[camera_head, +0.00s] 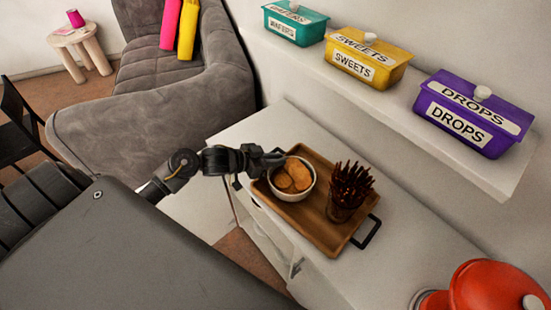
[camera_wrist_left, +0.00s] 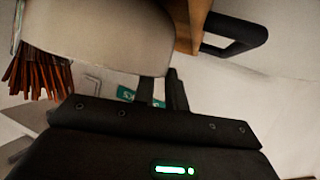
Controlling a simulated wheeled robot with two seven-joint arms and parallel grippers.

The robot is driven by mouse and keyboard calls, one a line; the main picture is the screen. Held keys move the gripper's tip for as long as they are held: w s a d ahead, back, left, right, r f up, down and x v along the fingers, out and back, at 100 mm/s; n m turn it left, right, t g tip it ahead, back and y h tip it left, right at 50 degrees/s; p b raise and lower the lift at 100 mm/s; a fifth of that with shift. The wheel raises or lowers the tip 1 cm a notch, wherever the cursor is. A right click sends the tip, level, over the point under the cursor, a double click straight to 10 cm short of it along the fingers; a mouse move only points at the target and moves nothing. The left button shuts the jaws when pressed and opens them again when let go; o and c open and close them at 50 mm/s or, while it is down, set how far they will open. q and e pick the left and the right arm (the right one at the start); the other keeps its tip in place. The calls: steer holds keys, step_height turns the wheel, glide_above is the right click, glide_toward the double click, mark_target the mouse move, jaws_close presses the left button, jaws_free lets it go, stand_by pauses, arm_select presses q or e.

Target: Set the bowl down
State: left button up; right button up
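The white bowl (camera_head: 292,194) holds several round brown biscuits (camera_head: 293,177). It is upright over the left part of the wooden tray (camera_head: 318,232); I cannot tell whether its base touches the tray. My left gripper (camera_head: 274,159) is at the bowl's far left rim. In the left wrist view the pale bowl (camera_wrist_left: 100,35) fills the upper left, and the left gripper's two fingers (camera_wrist_left: 161,92) meet its rim, close together with the wall between them. The fingertips are partly hidden by the bowl. My right gripper is not in view.
A container of dark brown sticks (camera_head: 348,190) stands on the tray, right of the bowl. The tray's black handle (camera_head: 368,233) faces the cabinet's open top. A shelf above carries teal (camera_head: 294,24), yellow (camera_head: 367,58) and purple (camera_head: 474,113) boxes. A red lidded pot (camera_head: 480,290) is at lower right.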

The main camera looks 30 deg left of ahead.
arm_select(q)
steer(key=shift+o, duration=1.1)
steer(key=shift+r, duration=0.15)
steer(key=b+v, duration=0.1)
steer(key=v, duration=1.1)
steer(key=shift+b, duration=0.35)
